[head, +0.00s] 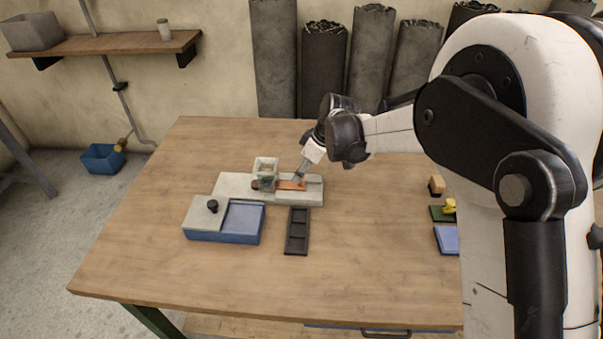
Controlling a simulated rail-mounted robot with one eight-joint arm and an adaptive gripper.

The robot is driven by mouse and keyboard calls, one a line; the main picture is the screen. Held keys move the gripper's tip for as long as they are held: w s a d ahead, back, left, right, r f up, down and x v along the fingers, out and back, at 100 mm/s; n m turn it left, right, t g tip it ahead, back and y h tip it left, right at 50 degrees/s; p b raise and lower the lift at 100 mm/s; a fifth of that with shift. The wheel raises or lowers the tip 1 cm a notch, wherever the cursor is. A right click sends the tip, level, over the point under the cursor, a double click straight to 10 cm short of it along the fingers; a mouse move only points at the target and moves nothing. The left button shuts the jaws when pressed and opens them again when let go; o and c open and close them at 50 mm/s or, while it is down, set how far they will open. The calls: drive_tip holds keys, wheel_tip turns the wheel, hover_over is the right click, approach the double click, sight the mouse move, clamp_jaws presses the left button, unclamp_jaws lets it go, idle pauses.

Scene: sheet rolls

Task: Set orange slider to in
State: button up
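The orange slider (287,185) is a flat orange strip lying along the top of a pale grey block (314,196) near the middle of the table. A pale, box-like housing (265,167) stands on the block at the slider's left end. A dark reddish knob (255,184) shows just left of the housing. My gripper (299,178) reaches down from the upper right, with its tip at the right part of the slider. The fingers are too small to tell whether they are open or shut, or whether they touch the slider.
A blue box with a grey lid (204,216) and black knob stands front left of the block. A black compartment tray (297,232) lies in front. Small items, including a blue block (447,240), sit at right. The wooden table (150,225) is clear at left and front.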

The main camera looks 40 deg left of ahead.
drive_tip(key=shift+x, duration=0.75)
clamp_jaws()
